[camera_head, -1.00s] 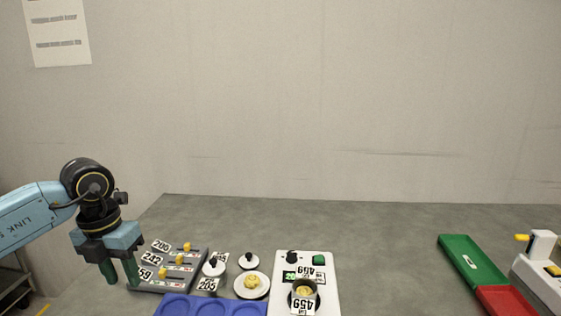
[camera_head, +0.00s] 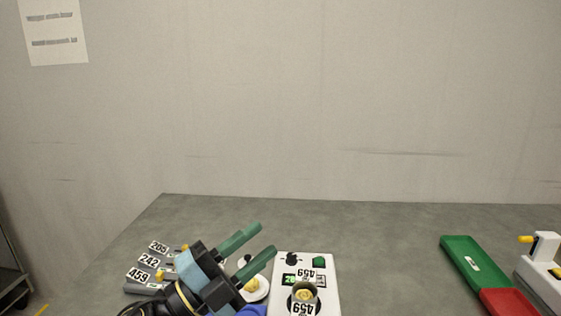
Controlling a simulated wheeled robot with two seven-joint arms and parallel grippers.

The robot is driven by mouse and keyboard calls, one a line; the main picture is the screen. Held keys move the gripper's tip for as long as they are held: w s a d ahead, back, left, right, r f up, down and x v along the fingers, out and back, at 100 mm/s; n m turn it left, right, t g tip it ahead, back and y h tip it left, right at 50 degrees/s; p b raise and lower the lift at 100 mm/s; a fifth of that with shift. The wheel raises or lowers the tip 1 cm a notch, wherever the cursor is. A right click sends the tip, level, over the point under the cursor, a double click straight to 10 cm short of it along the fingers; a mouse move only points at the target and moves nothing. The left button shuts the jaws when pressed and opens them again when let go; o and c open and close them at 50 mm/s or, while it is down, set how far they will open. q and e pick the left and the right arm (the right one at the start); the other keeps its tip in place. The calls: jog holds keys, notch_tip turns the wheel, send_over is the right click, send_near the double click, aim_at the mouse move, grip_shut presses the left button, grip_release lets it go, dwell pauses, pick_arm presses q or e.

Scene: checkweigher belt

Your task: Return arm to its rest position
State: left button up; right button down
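My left gripper (camera_head: 257,244) is in the lower middle-left of the head view, its two green fingers spread apart and pointing up and to the right. Nothing shows between the fingers. It is in front of the slider panel with number labels (camera_head: 150,262), the white discs and the blue tray (camera_head: 252,311), hiding much of them. My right gripper is not in view.
A green tray (camera_head: 464,250) and a red tray (camera_head: 505,303) lie at the right. A white device with a yellow knob (camera_head: 545,246) stands beside them. The grey table (camera_head: 385,245) is clear between scale and trays. A wall is behind.

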pick_arm(q)
jog(key=s+a+f+n+y, duration=0.1)
jog(key=a+f+n+y, duration=0.4)
jog(key=f+n+y, duration=0.1)
jog(key=s+a+f+n+y, duration=0.2)
jog(key=a+f+n+y, duration=0.3)
jog(key=f+n+y, duration=0.1)
jog(key=s+a+f+n+y, duration=0.2)
jog(key=a+f+n+y, duration=0.4)
jog(key=f+n, duration=0.2)
jog(key=shift+n+y, duration=0.4)
jog(key=shift+n, duration=0.6)
jog(key=s+a+f+n+g, duration=0.1)
jog(key=s+f+g, duration=0.45)
jog(key=s, duration=0.35)
jog(key=s+a+f+n+g, duration=0.1)
jog(key=s+f+g, duration=0.4)
jog(key=s, duration=0.5)
jog(key=s+f+x, duration=0.1)
jog(key=s+x, duration=0.1)
jog(key=x, duration=1)
jog(key=s+x, duration=0.3)
jog(key=x, duration=0.8)
jog(key=s+a+f, duration=0.2)
jog(key=s+f, duration=0.6)
jog(key=s+a+f+g, duration=0.1)
jog(key=s+a+f, duration=0.2)
jog(key=s+f, duration=0.5)
jog(key=shift+s+a+m, duration=0.3)
jog(key=shift+s, duration=0.45)
